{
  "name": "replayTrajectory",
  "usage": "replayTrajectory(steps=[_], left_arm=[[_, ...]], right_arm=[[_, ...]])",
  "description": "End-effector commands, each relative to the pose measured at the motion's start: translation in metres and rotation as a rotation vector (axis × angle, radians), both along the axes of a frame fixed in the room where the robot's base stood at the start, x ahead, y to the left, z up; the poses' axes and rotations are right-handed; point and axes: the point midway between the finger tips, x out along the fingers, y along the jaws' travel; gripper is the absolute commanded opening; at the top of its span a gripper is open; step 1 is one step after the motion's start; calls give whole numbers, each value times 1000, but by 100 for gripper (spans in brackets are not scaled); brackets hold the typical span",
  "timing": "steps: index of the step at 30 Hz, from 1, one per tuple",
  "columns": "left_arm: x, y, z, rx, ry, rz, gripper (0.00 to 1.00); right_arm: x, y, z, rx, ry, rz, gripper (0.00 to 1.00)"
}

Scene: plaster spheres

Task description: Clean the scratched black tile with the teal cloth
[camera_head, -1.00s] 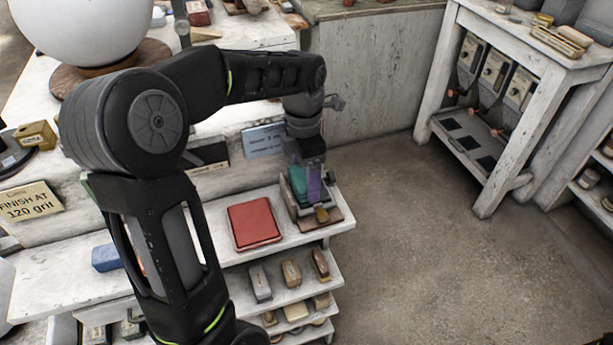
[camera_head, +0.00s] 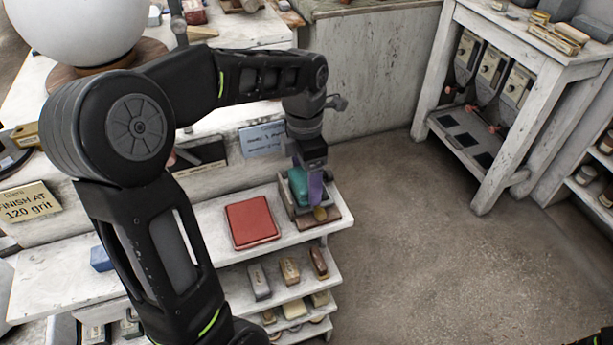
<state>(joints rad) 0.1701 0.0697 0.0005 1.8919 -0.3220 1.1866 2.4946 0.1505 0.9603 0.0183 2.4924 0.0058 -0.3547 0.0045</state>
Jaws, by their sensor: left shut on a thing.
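The teal cloth (camera_head: 299,187) sits in a small grey tray (camera_head: 287,204) at the right end of the upper white shelf, beside a purple cloth (camera_head: 316,188). My left gripper (camera_head: 309,178) points down into this tray and is shut on the teal cloth; its fingertips are mostly hidden among the cloths. A dark flat panel (camera_head: 209,154), perhaps the black tile, is on the bench front left of the gripper, partly behind my arm.
A red flat block (camera_head: 252,223) lies left of the tray. Several small blocks (camera_head: 290,270) fill the lower shelves. A blue-grey sign (camera_head: 262,140) is just behind the gripper. A white sphere (camera_head: 75,30) stands on the bench. The floor (camera_head: 430,260) at right is clear.

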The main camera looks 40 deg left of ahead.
Motion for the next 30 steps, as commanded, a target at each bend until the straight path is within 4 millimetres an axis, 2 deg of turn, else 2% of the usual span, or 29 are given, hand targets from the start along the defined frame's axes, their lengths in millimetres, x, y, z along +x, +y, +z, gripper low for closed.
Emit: replayTrajectory(steps=[11, 30], left_arm=[[0, 0, 0, 0, 0, 0, 18], [0, -1, -12, 0, 0, 0, 18]], right_arm=[[0, 0, 0, 0, 0, 0, 0], [0, 0, -9, 0, 0, 0, 0]])
